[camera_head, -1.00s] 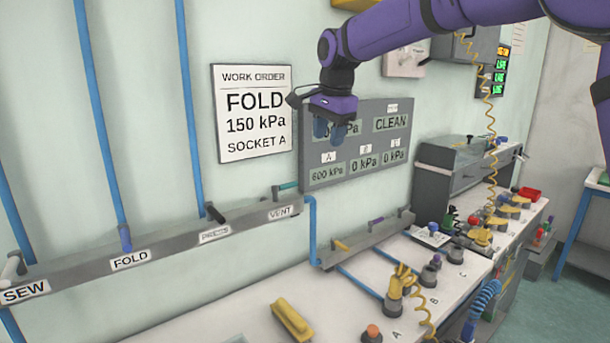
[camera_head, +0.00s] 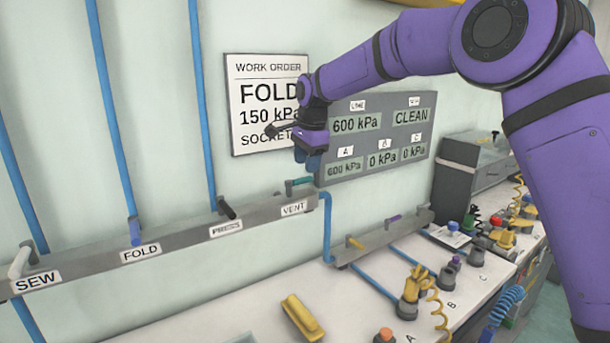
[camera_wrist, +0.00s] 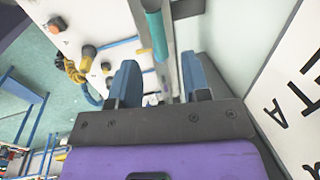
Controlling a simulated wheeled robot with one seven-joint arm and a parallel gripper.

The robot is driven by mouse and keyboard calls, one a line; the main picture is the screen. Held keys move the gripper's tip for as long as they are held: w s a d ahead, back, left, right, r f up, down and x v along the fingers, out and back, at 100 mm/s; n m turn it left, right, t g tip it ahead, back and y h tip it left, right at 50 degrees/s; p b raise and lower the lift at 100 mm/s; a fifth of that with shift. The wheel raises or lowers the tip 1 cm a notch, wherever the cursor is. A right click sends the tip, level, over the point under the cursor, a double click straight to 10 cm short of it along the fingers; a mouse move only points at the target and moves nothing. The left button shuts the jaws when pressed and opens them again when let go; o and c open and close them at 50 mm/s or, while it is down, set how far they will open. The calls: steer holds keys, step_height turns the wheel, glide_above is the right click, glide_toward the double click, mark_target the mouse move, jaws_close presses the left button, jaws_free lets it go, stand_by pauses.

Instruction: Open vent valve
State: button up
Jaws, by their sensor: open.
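The vent valve has a teal lever handle (camera_head: 300,181) at the right end of the grey wall rail, above the VENT label (camera_head: 294,209). The handle lies roughly along the rail and points right. My gripper (camera_head: 308,160) is just above the handle in the head view. In the wrist view the teal handle (camera_wrist: 155,30) shows beyond the open blue fingers (camera_wrist: 160,80), roughly in line with the space between them. The gripper looks empty. I cannot tell whether a finger touches the handle.
The rail (camera_head: 180,243) also carries the SEW, FOLD and third-valve handles. A panel (camera_head: 376,136) behind my gripper reads 600 kPa for line and A, 0 kPa for B and C. The work order sign (camera_head: 262,75) is close on the left. A yellow block (camera_head: 302,317) lies on the bench.

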mark_target(305, 178)
steer(key=shift+w+a+f, duration=0.1)
steer(key=shift+w+f, duration=0.1)
steer(key=shift+f, duration=0.85)
steer(key=shift+w+a+f, duration=0.1)
steer(key=shift+w+f, duration=0.05)
steer(key=shift+f, duration=0.9)
jaws_close()
